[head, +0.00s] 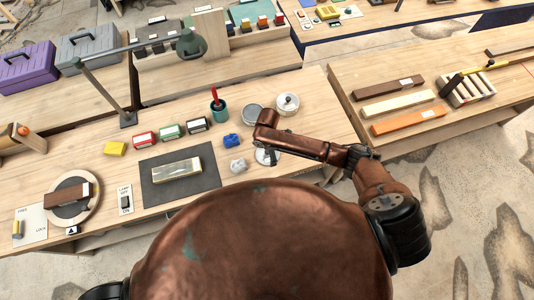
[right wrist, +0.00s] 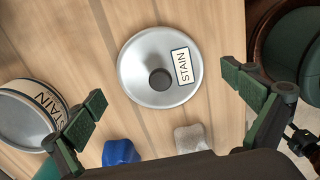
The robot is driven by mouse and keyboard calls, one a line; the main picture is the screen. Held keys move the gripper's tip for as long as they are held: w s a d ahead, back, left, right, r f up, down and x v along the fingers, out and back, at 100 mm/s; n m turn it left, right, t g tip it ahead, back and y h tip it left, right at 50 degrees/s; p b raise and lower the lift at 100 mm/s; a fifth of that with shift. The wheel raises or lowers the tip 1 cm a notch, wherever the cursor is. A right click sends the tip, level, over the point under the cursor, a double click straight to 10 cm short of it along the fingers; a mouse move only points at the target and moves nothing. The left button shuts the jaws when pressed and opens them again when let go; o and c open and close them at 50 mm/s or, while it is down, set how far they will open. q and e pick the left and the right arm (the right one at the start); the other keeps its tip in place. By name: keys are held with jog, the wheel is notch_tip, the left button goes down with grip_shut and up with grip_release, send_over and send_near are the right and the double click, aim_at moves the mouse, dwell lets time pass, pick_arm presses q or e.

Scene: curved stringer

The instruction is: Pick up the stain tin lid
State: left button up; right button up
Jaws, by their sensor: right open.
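The stain tin lid (right wrist: 160,68) is a round silver disc with a dark central knob and a white STAIN label. It lies knob up on the wooden bench, apart from the tin. In the head view the lid (head: 262,157) is partly hidden by my right arm. My right gripper (right wrist: 163,86) is open and empty above the lid, its fingers spread to either side of it. A silver STAIN tin (right wrist: 25,115) stands to the left in the wrist view, behind the left finger. My left gripper is not in view.
A blue lump (right wrist: 120,152) and a grey lump (right wrist: 190,138) lie close to the lid. A lidded pot (head: 287,104) and a green cup with a red-handled tool (head: 219,110) stand farther back. A dark mat (head: 203,178) with a pale block lies to the left.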

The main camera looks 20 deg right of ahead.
jog(key=shift+f, duration=0.6)
jog(key=shift+c, duration=0.6)
